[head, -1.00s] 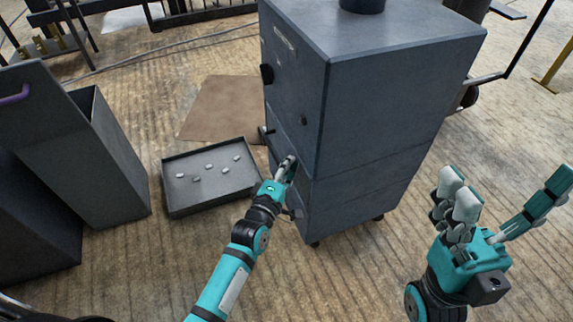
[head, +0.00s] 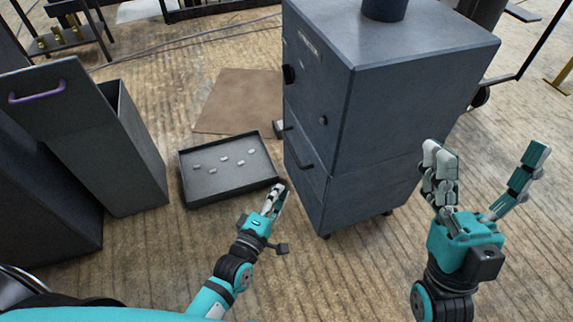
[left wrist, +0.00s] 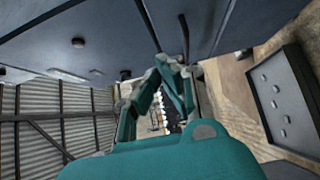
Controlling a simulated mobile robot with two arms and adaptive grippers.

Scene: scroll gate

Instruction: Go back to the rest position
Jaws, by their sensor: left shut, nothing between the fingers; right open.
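My left gripper (head: 277,194) is shut and empty, in front of the lower part of the dark blue-grey cabinet (head: 345,130) and just right of the tray in the head view. In the left wrist view its fingers (left wrist: 172,75) are together, with the cabinet's face above them. Whether it touches the cabinet I cannot tell. My right gripper (head: 487,185) is open and empty, raised at the right with its fingers spread apart. It is to the right of the cabinet in the picture.
A dark shallow tray (head: 205,200) with several small pale pieces lies on the floor left of the cabinet; it also shows in the left wrist view (left wrist: 310,95). A tall dark bin (head: 135,150) stands at the left. A brown mat (head: 240,100) lies behind the tray. Front floor is clear.

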